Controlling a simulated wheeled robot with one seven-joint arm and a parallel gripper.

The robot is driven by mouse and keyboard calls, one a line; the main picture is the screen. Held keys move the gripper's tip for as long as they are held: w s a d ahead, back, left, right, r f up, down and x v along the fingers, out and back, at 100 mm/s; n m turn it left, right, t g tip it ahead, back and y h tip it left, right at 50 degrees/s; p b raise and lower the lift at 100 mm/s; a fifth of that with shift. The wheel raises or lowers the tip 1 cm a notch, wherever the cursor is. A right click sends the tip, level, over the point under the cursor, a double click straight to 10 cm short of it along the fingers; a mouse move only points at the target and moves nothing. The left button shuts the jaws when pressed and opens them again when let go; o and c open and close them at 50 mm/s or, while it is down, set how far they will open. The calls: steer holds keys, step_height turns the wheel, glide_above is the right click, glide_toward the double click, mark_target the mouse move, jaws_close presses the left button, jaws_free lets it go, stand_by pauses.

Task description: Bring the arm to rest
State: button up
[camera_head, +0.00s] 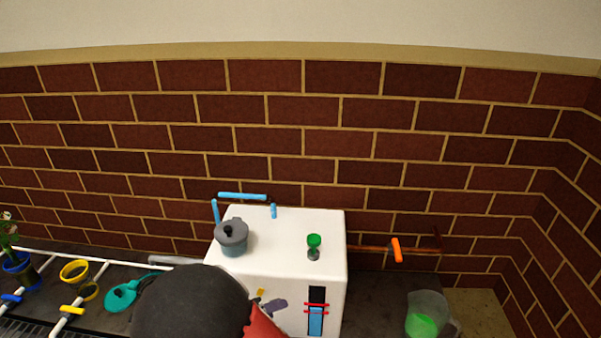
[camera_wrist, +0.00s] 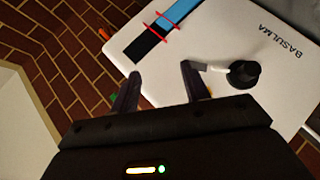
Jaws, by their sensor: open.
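My gripper (camera_wrist: 161,70) shows in the wrist view with its two dark fingers apart and nothing between them. The fingers point toward the front of a white box (camera_wrist: 215,35) lettered BASULMA. In the head view my dark, rounded arm (camera_head: 195,305), with a red part, rises at the bottom centre in front of the box's lower left. My gripper cannot be made out clearly there. Whether the fingers touch the box cannot be told.
The white box (camera_head: 275,230) carries a grey pot (camera_head: 232,234) and a green-topped item (camera_head: 314,243). Its front has a black knob (camera_wrist: 243,74) and a blue-black strip (camera_head: 316,320). A clear container with green contents (camera_head: 424,315) stands right. Pipes and a plant (camera_head: 10,235) are left; a brick wall is behind.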

steer(key=s+d+r+m+g+y+p, duration=0.35)
steer(key=d+r+g, duration=0.25)
steer(key=d+r, duration=0.95)
steer(key=s+d+r+t+y+p, duration=0.1)
steer(key=s+d+r+y+p, duration=0.1)
steer(key=s+r, duration=0.4)
steer(key=s+d+r+t+y+p, duration=0.2)
steer(key=s+d+r, duration=0.3)
steer(key=r, duration=0.4)
steer(key=shift+s+d+y, duration=0.15)
steer(key=shift+s+y, duration=0.45)
steer(key=shift+y, duration=0.25)
